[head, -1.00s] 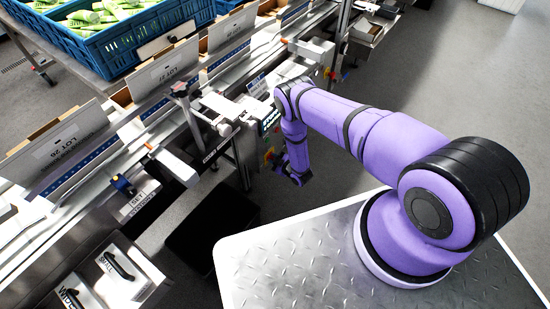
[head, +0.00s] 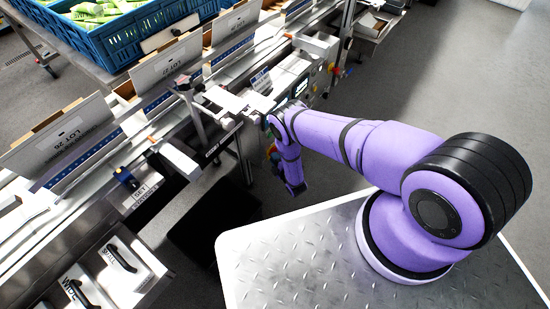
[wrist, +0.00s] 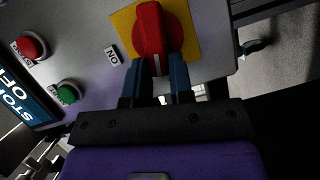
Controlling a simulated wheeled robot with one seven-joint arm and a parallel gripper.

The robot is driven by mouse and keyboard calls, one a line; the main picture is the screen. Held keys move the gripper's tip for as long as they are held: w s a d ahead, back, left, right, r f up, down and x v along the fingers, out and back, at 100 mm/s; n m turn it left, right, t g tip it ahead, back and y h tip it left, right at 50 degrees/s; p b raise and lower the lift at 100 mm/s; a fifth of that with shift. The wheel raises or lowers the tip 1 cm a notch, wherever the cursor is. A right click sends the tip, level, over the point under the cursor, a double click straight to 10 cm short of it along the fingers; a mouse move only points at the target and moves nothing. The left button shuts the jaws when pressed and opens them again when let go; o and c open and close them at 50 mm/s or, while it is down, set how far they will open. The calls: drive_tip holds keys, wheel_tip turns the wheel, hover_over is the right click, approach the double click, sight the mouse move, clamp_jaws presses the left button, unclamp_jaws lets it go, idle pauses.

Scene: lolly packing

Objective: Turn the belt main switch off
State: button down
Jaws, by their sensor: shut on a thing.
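The belt main switch (wrist: 151,32) is a red rotary knob on a yellow plate, seen at the top of the wrist view. Its white pointer mark points down toward my gripper. A small "ON" label (wrist: 113,55) is left of the plate. My gripper (wrist: 160,75) has its two blue fingers on either side of the knob's lower part, shut on it. In the head view my gripper (head: 295,188) hangs beside the belt machine, and the knob is mostly hidden by my arm there.
On the same panel are a red button (wrist: 31,45), a green button (wrist: 68,92) and a display reading "STOP OFF" (wrist: 14,105). The conveyor line (head: 150,130) with LOT-labelled boxes runs along the left. A blue crate (head: 125,45) stands behind it.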

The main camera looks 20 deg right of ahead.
drive_tip(key=shift+f+n, duration=0.2)
drive_tip(key=shift+n, duration=0.3)
drive_tip(key=shift+s, duration=0.1)
drive_tip(key=c, duration=1)
unclamp_jaws()
